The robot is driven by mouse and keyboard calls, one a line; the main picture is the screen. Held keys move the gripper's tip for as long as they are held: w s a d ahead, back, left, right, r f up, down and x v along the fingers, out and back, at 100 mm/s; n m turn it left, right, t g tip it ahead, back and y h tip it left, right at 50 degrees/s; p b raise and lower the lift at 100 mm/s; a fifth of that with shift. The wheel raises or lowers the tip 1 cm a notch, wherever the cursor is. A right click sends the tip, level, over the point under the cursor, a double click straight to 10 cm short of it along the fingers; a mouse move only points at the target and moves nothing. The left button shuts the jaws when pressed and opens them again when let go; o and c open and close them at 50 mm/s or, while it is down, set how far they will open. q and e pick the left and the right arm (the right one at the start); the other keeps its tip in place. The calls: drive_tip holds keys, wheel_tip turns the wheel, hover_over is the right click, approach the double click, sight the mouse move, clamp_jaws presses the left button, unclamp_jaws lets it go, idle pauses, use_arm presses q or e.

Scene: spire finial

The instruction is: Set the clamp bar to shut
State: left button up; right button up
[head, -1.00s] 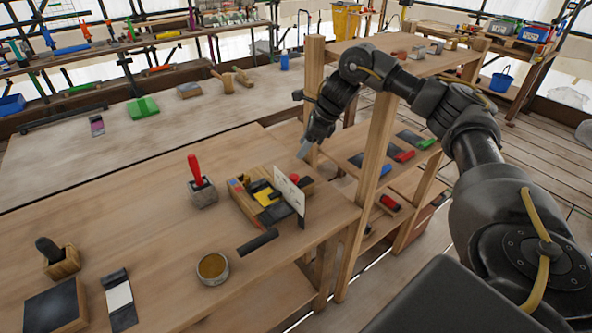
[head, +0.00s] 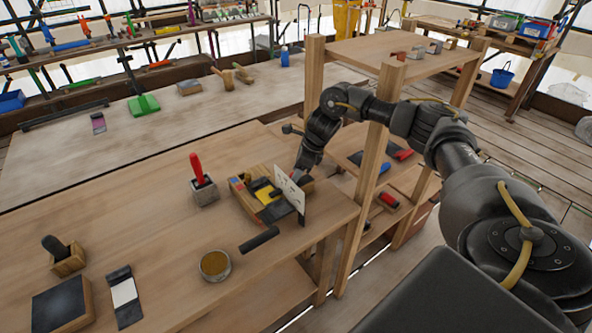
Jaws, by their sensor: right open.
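A wooden fixture (head: 238,190) sits near the right edge of the bench, with yellow and black parts on top. An upright pale plate (head: 289,192) with small dark marks stands at its right side. A dark bar (head: 259,240) lies in front of the fixture; I cannot tell whether it is joined to it. I cannot make out for certain which part is the clamp bar, nor its setting. My right gripper (head: 299,172) is open, pointing down just behind the plate's top edge. It covers the fixture's far right part; contact is not clear. My left gripper is out of view.
A red-handled tool in a grey block (head: 203,186) stands left of the fixture. A round tin (head: 215,265) is in front. A wooden shelf post (head: 378,150) rises close to my right arm. The bench's left middle is clear.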

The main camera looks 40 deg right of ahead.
sight(279, 188)
drive_tip(key=shift+w+a+f, duration=0.1)
drive_tip(key=shift+f, duration=0.3)
drive_tip(key=shift+c, duration=0.3)
clamp_jaws()
drive_tip(key=shift+a, duration=2.25)
drive_tip(key=shift+o, duration=0.3)
unclamp_jaws()
drive_tip(key=shift+w+a, duration=0.1)
